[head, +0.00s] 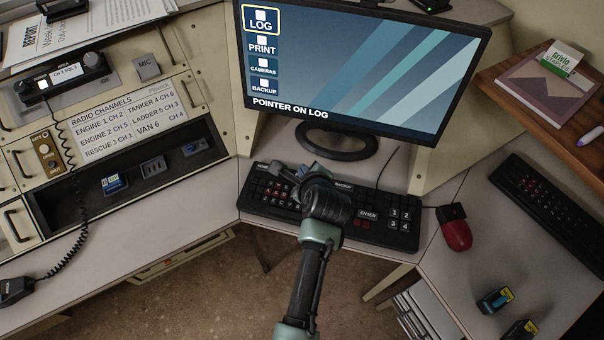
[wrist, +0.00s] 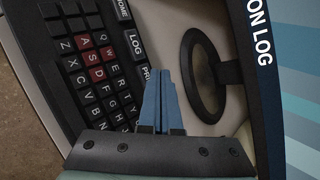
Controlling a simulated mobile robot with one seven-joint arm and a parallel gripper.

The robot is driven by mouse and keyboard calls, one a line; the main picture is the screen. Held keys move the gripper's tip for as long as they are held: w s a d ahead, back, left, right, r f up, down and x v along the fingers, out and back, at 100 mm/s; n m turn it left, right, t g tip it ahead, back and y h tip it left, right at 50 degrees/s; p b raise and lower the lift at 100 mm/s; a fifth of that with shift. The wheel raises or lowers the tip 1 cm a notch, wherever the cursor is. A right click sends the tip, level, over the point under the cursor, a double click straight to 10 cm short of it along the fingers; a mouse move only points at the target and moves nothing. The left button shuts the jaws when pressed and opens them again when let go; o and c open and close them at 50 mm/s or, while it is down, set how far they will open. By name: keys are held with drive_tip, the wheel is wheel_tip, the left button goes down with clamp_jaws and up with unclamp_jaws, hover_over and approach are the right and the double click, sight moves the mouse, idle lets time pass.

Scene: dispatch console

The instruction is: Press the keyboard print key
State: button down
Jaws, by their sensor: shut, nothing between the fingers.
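The black keyboard (head: 262,190) lies on the desk in front of the monitor, with red and black keys. It also shows in the wrist view (wrist: 80,70), where a HOME key (wrist: 122,8) and a LOG key (wrist: 136,43) can be read. Beside LOG is the print key (wrist: 147,74), its label partly hidden by my fingers. My gripper (wrist: 159,85) is shut and empty, its blue fingertips over the keyboard's monitor-side edge, close to the print key. In the head view my gripper (head: 281,172) hides part of the keyboard. I cannot tell whether it touches.
The monitor (head: 350,75) shows LOG framed in yellow and the line "POINTER ON LOG". Its round stand (head: 337,150) is close behind the keyboard. A red mouse (head: 457,233) lies to the right, with a second keyboard (head: 550,205) beyond. A radio panel (head: 130,130) is at left.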

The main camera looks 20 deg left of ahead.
drive_tip(key=shift+f, duration=0.25)
drive_tip(key=shift+f, duration=0.35)
idle(0.7)
drive_tip(key=shift+r, duration=0.1)
drive_tip(key=shift+r+p, duration=0.7)
drive_tip(key=shift+p, duration=0.2)
wheel_tip(320, 180, up, 5)
drive_tip(key=p, duration=0.5)
drive_tip(key=shift+r+p, duration=0.1)
drive_tip(key=shift+p, duration=0.2)
idle(0.3)
wheel_tip(320, 180, up, 8)
drive_tip(key=p, duration=0.8)
